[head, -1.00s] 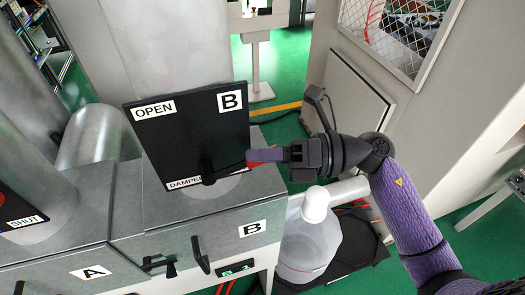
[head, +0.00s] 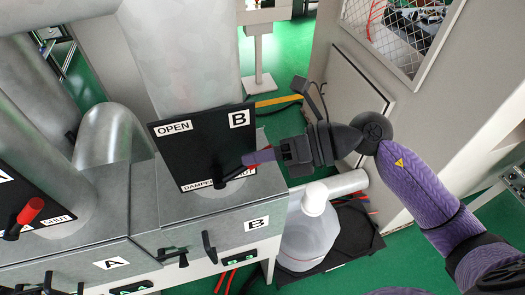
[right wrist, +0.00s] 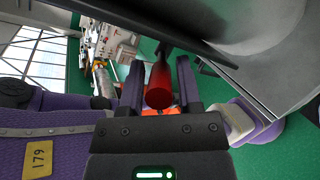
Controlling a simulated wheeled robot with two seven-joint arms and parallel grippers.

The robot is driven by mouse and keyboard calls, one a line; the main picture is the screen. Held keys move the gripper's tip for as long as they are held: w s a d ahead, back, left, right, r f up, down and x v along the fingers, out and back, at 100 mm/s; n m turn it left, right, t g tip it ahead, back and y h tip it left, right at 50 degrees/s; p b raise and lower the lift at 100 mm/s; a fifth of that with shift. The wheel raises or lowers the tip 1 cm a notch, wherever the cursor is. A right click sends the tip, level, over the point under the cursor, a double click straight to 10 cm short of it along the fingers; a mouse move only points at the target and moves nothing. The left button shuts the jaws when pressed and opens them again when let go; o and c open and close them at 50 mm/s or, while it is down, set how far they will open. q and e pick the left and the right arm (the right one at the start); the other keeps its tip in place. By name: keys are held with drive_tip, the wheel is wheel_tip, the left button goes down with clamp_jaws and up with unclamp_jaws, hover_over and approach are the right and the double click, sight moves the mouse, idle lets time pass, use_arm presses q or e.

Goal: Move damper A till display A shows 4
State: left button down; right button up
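Damper A's plate (head: 55,210) is cut off at the left edge of the head view; its lever has a red handle (head: 30,211) near the SHUT label, with no gripper beside it. Display A (head: 132,287) shows at the bottom edge, its digits unreadable. My right gripper (head: 258,157) is at the lever of damper B's black plate (head: 205,150). In the right wrist view its two fingers straddle a red handle (right wrist: 158,88), with a narrow gap visible on the right side. My left gripper is out of view.
Grey duct boxes marked A (head: 111,263) and B (head: 257,222) carry black latches. A plastic jug (head: 308,240) stands in a black tray to their right. A pale cabinet (head: 440,130) stands behind my right arm. Green floor lies between.

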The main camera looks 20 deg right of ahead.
drive_tip(key=b+v, duration=0.4)
drive_tip(key=v, duration=0.6)
drive_tip(key=shift+w+f, duration=0.1)
